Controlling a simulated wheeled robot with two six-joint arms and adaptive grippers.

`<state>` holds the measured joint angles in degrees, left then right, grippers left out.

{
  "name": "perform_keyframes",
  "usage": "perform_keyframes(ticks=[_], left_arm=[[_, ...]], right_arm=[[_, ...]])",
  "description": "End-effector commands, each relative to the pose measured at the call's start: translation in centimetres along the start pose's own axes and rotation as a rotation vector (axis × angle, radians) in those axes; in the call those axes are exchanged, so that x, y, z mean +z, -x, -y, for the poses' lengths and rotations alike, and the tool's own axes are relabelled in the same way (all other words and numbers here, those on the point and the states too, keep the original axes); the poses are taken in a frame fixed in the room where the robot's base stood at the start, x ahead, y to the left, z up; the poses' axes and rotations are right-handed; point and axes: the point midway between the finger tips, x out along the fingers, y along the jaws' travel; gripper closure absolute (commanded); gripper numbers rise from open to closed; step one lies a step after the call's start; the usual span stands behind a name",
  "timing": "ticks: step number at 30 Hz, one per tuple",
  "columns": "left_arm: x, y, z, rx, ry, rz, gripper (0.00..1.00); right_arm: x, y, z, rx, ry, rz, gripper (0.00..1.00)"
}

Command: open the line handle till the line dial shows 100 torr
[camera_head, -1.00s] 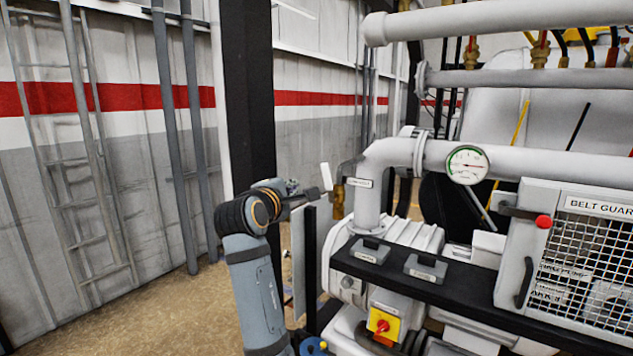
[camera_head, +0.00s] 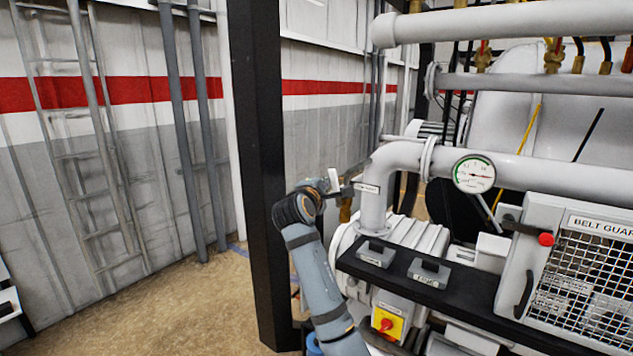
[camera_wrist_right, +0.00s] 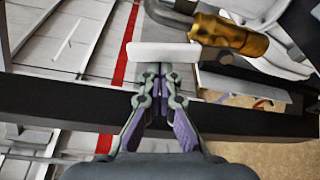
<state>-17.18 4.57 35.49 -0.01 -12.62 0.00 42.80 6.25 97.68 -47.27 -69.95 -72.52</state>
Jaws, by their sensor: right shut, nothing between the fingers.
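The line handle (camera_head: 334,180) is a pale bar, standing nearly upright beside the left end of the white pipe. In the right wrist view the pale handle (camera_wrist_right: 165,53) lies across, just beyond my fingertips, beside a brass valve body (camera_wrist_right: 230,35). My right gripper (camera_head: 338,192) is at the handle, small and partly hidden by its wrist. In the wrist view its fingers (camera_wrist_right: 152,72) are shut and empty; whether they touch the handle I cannot tell. A round white dial (camera_head: 474,174) sits on the pipe, its needle pointing right; its numbers are too small to read. My left gripper is not in view.
A black post (camera_head: 258,130) stands left of my right arm. The white pump (camera_head: 400,228), a black shelf (camera_head: 455,284) and the belt guard cage (camera_head: 590,270) fill the right side. The floor at left is open.

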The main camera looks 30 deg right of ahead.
Motion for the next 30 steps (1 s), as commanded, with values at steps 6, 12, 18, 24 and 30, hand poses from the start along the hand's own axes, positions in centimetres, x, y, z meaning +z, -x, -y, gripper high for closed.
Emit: perform_keyframes(ticks=[6,12,18,24,30], left_arm=[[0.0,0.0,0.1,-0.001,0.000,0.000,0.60],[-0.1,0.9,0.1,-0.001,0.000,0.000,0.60],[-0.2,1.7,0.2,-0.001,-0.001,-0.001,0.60],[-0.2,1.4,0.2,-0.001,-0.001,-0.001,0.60],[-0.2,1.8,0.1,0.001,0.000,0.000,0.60]], right_arm=[[0.1,0.0,0.1,0.000,0.000,0.000,1.00],[0.5,0.2,-0.4,0.000,0.000,0.001,1.00],[2.0,0.7,-0.5,0.032,-0.091,0.000,1.00],[1.9,0.7,-0.2,0.032,-0.091,0.001,1.00],[1.8,0.2,-0.5,0.031,-0.090,0.001,1.00]])
